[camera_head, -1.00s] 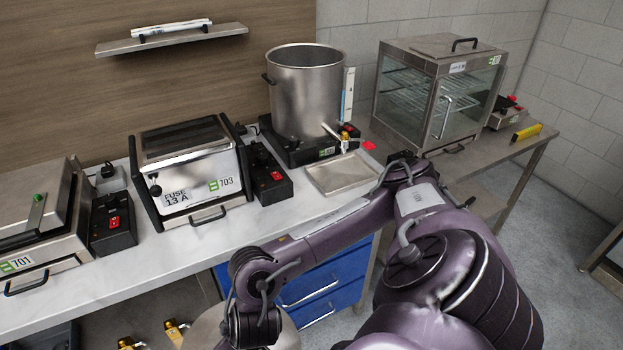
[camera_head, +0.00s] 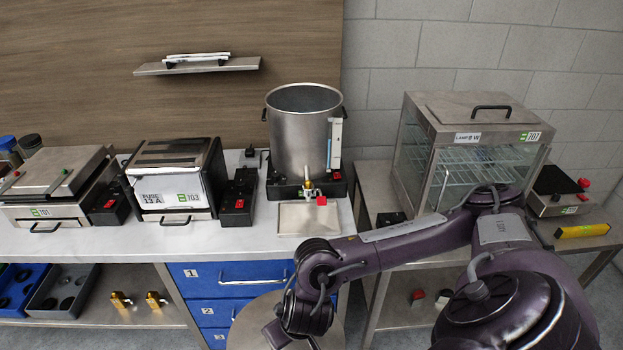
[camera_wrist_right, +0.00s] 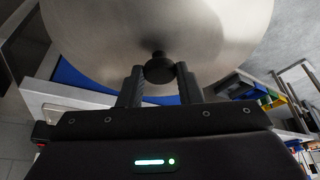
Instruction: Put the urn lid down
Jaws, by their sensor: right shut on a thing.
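The urn lid (camera_wrist_right: 220,40), a wide round brushed-metal disc with a black knob (camera_wrist_right: 158,69), fills the top of the right wrist view. My right gripper (camera_wrist_right: 158,85) has its two fingers on either side of the knob and is shut on it. In the head view the lid (camera_head: 252,318) is held low in front of the blue drawers, partly hidden by my right arm. The urn (camera_head: 303,145), a tall steel pot, stands open-topped on its black base at the back of the counter. My left gripper is not in view.
A shallow metal tray (camera_head: 297,219) lies before the urn's tap. Toaster-like machines (camera_head: 172,185) and a press (camera_head: 52,180) stand on the counter (camera_head: 110,243) to the left. A glass-sided cabinet (camera_head: 470,150) stands right. Bare counter shows between the toaster and the tray.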

